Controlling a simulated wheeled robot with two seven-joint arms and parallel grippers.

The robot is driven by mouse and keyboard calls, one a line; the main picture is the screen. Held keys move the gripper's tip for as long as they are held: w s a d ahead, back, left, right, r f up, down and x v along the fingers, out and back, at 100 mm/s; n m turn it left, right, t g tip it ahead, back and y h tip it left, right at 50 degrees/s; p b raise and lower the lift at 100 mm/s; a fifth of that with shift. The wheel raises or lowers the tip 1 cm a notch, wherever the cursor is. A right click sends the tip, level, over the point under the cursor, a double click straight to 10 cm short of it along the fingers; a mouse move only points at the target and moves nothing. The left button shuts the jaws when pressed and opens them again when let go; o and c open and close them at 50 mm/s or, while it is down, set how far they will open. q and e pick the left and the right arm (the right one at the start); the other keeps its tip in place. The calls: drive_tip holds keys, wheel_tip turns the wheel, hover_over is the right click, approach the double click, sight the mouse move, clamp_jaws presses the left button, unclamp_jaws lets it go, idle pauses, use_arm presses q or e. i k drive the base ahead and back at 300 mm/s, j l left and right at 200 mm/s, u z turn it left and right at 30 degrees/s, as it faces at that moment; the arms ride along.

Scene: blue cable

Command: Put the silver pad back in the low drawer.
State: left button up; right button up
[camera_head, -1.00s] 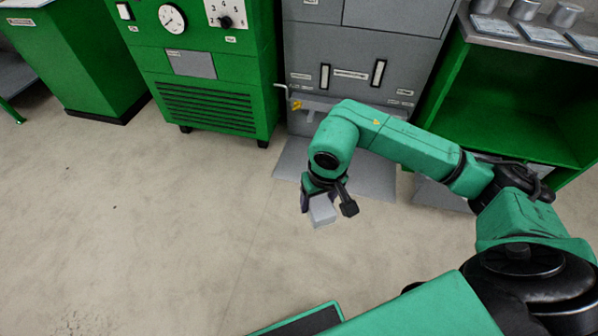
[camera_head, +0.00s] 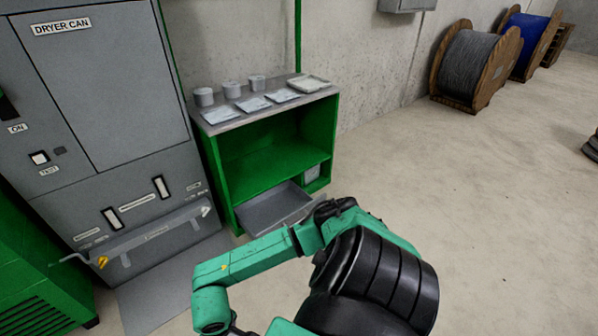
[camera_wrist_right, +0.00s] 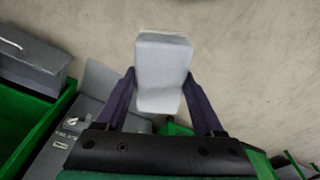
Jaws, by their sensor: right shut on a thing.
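A silver-grey pad (camera_wrist_right: 163,60), a small block with rounded edges, is held between the fingers of my right gripper (camera_wrist_right: 160,80) in the right wrist view. The fingers press on its two sides, and the floor shows beyond it. In the head view the right gripper and the pad are below the picture's bottom edge. A low grey drawer (camera_head: 270,208) stands pulled out at the bottom of the green bench, and its visible tray looks empty. My right arm hides part of its right front. My left gripper is not in view.
The green bench (camera_head: 218,178) has an open shelf, with cups (camera_head: 204,97) and flat packets (camera_head: 253,103) on top. The grey dryer cabinet (camera_head: 110,100) with a front bar (camera_head: 150,236) stands to its left. Cable reels (camera_head: 470,65) stand far right; the floor between is clear.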

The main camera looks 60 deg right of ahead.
sight(269, 224)
drive_tip(key=i+l+z, duration=1.15)
drive_tip(key=i, duration=0.25)
